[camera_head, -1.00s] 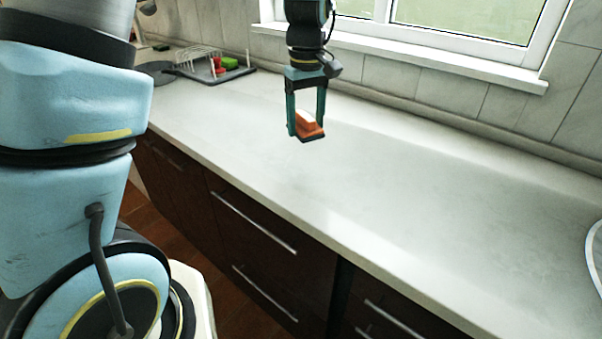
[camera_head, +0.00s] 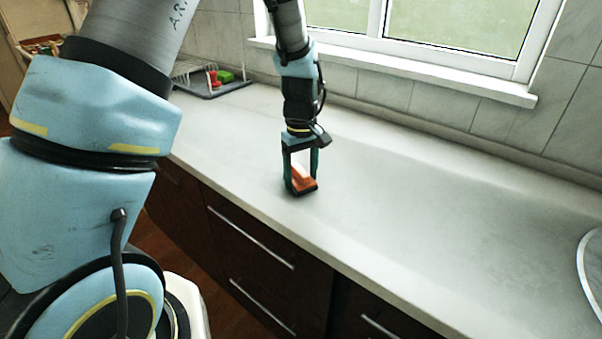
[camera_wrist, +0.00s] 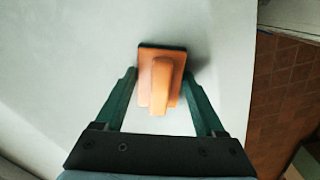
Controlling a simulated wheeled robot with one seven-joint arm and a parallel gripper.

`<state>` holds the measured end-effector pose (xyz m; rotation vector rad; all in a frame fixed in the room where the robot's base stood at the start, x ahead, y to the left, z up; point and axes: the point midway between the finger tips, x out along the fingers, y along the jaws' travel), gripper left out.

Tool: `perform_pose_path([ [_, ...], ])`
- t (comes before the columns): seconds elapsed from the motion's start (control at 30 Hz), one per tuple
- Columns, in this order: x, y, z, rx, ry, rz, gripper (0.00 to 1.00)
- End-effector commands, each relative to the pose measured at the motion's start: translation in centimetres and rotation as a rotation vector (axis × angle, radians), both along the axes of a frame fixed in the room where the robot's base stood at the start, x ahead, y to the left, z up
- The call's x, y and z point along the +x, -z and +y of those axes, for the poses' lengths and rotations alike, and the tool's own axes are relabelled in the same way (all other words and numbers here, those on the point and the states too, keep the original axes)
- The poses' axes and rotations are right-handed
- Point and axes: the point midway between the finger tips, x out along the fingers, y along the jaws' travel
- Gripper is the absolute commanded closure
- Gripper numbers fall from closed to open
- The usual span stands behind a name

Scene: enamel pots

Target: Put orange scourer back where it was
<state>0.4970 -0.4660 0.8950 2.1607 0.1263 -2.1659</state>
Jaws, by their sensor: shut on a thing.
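The orange scourer (camera_head: 304,180) is between the fingers of my gripper (camera_head: 302,188), at or just above the pale worktop (camera_head: 420,210); I cannot tell for certain whether it touches. In the wrist view the orange scourer (camera_wrist: 160,75) shows its raised handle and a dark edge along its far side. My gripper (camera_wrist: 160,88) is shut on it, one green finger at each side. A small shadow lies beside the scourer on the worktop.
A dish rack (camera_head: 205,78) with red and green things stands at the back left. A round pale-rimmed thing (camera_head: 590,270) is cut off at the right edge. The window sill (camera_head: 420,72) runs along the back. The worktop around my gripper is clear.

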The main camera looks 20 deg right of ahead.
Motion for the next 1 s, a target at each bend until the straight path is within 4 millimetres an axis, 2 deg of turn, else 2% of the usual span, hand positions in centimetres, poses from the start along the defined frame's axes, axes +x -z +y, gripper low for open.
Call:
perform_pose_path([
  [0.17, 0.0, 0.4, 0.0, 0.001, 0.000, 0.000, 0.73],
  [0.2, 0.0, 0.3, 0.0, 0.000, 0.000, 0.000, 0.25],
  [0.43, 0.0, 0.2, 0.0, 0.000, 0.000, 0.000, 0.00],
  [0.77, 0.0, -0.3, 0.0, -0.001, 0.000, -0.002, 0.00],
  [0.87, 0.1, -1.5, -0.1, -0.003, 0.001, -0.003, 0.00],
  [1.0, 0.1, -4.3, -0.2, -0.004, 0.002, -0.006, 0.00],
])
